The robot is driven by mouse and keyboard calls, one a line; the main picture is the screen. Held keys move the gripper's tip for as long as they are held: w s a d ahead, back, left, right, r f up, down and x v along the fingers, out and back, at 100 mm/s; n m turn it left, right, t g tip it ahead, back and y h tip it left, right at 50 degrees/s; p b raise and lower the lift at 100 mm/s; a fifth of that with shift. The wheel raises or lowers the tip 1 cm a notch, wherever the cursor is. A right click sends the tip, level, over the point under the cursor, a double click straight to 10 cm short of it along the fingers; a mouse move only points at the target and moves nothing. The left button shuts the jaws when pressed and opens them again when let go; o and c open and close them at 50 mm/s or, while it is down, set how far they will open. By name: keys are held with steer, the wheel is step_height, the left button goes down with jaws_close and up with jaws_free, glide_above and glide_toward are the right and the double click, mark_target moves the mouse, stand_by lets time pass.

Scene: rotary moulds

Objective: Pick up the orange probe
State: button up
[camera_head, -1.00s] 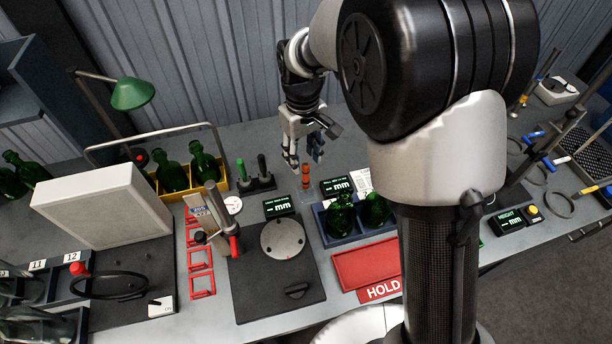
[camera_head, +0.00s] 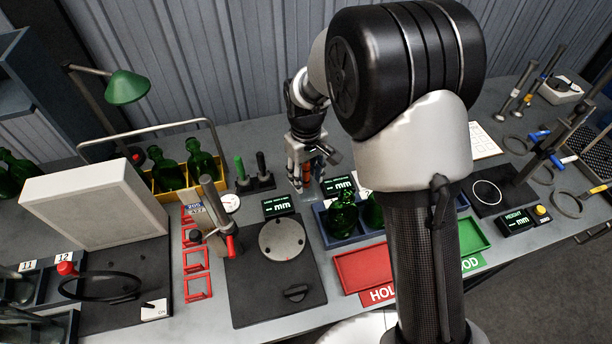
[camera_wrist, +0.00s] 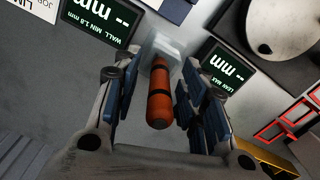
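The orange probe (camera_wrist: 159,95), a rounded cylinder with dark bands, stands upright in a pale block-like holder (camera_wrist: 164,46) on the bench. My gripper (camera_wrist: 157,105) is open, with its blue-padded fingers on either side of the probe. A gap shows between the probe and the left fingers; the right pads are closer to it. In the head view my gripper (camera_head: 304,180) is low over the bench, and the probe (camera_head: 307,173) shows only partly between the fingers.
Dark displays (camera_head: 278,206) and (camera_head: 338,187) stand close on both sides. A blue tray (camera_head: 330,231) with green bottles is in front at right. Green and black handled tools (camera_head: 256,178) stand in a rack to the left. A round plate (camera_head: 282,240) lies on a black base in front.

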steer(key=shift+c, duration=0.4)
jaws_close()
